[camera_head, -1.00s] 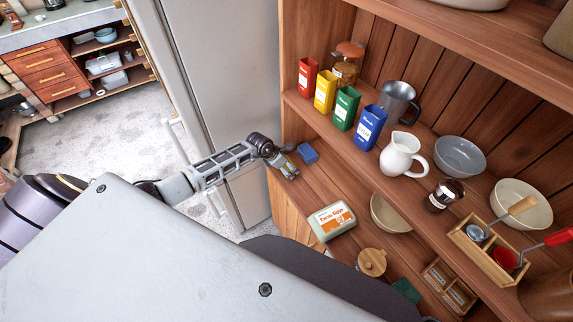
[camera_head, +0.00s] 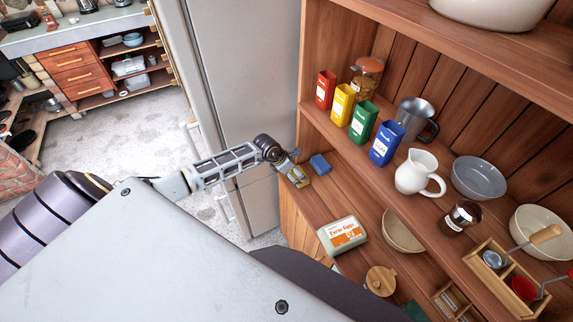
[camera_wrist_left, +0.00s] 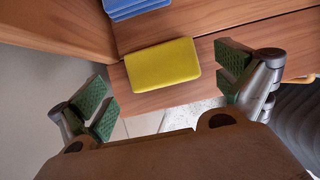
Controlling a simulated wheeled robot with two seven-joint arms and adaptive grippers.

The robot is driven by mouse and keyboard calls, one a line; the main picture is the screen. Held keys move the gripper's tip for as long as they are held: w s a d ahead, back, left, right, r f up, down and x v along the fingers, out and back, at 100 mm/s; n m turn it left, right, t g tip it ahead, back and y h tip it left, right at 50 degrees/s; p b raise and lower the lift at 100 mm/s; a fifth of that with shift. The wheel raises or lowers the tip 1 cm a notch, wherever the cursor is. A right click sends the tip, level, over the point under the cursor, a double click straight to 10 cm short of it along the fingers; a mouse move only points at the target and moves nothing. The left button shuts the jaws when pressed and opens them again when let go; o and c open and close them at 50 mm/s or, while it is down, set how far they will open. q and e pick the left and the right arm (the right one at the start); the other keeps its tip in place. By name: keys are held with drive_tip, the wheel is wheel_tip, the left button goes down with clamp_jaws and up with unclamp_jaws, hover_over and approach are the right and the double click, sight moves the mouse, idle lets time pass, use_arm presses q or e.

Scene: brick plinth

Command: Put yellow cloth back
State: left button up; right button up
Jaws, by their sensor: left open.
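The yellow cloth (camera_wrist_left: 163,66) lies on the wooden shelf at its front edge in the left wrist view, a little overhanging or close to that edge. In the head view it shows as a small yellow patch (camera_head: 300,178) under my left gripper (camera_head: 291,170), partly hidden by it. My left gripper (camera_wrist_left: 170,95) is open, its green-padded fingers apart on either side of the cloth; I see no contact. A folded blue cloth (camera_head: 320,163) lies just behind it, also at the top of the wrist view (camera_wrist_left: 135,8). My right gripper is not in view.
Coloured boxes, a white jug (camera_head: 416,174) and bowls fill the shelf above. A tall grey panel (camera_head: 235,90) stands left of the cabinet.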

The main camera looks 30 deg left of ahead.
use_arm(q)
drive_tip(key=b+v, duration=0.1)
drive_tip(key=v, duration=0.6)
idle(0.3)
